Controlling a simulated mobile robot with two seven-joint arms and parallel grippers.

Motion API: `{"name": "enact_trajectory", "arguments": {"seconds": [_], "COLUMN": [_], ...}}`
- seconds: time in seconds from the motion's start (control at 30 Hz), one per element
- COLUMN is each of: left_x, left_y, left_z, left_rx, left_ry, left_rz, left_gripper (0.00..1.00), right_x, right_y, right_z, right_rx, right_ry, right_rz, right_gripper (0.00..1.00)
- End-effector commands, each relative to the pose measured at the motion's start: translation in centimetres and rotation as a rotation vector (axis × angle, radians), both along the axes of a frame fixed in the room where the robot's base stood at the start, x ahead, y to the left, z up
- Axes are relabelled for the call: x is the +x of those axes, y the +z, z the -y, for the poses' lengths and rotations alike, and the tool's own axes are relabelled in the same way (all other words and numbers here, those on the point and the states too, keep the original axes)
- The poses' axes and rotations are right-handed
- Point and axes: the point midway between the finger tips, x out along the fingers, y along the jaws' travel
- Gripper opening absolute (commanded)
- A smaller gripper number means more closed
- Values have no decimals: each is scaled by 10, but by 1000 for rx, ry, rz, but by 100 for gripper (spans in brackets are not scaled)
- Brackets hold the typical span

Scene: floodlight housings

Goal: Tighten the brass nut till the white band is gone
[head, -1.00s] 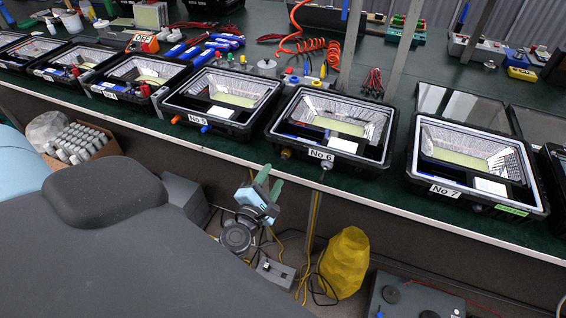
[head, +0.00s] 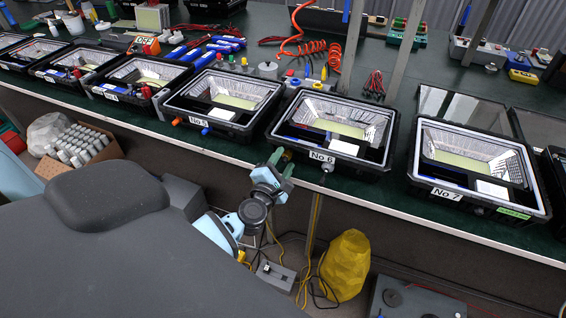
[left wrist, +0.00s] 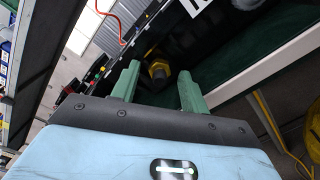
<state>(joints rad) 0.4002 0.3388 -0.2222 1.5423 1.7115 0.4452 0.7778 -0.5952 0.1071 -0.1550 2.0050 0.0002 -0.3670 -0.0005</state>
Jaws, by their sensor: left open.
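The brass nut (head: 287,155) is on a cable fitting at the front left of the floodlight housing labelled No 6 (head: 345,163). In the left wrist view the brass nut (left wrist: 158,70) shows as a small yellow ring on a dark fitting, beyond the fingertips and between them. My left gripper (head: 280,163) is open, with its green fingers pointing up at the nut from the bench's front edge. Its fingers (left wrist: 160,76) are empty in the wrist view. I cannot make out a white band in either view. My right gripper is not in view.
Housings No 5 (head: 208,125) and No 7 (head: 470,198) stand on either side along the green bench (head: 395,195). A second, greyer fitting (head: 327,168) is on No 6's front. A yellow sack (head: 345,265) and cables lie under the bench.

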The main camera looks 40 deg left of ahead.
Motion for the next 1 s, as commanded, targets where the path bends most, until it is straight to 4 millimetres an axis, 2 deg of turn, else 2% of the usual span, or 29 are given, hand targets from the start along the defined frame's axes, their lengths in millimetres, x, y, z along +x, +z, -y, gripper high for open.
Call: {"name": "enact_trajectory", "arguments": {"seconds": [0.07,0.4,0.73,1.0], "left_x": [0,0,0,1], "left_y": [0,0,2,4], "left_z": [0,0,1,1], "left_rx": [0,0,52,227], "left_ry": [0,0,0,0], "left_rz": [0,0,-11,-51], "left_gripper": [42,0,0,0], "right_x": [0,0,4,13], "right_y": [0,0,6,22], "right_z": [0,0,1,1], "right_rx": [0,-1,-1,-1], "right_ry": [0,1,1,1], "right_rz": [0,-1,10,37], "right_gripper": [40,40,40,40]}}
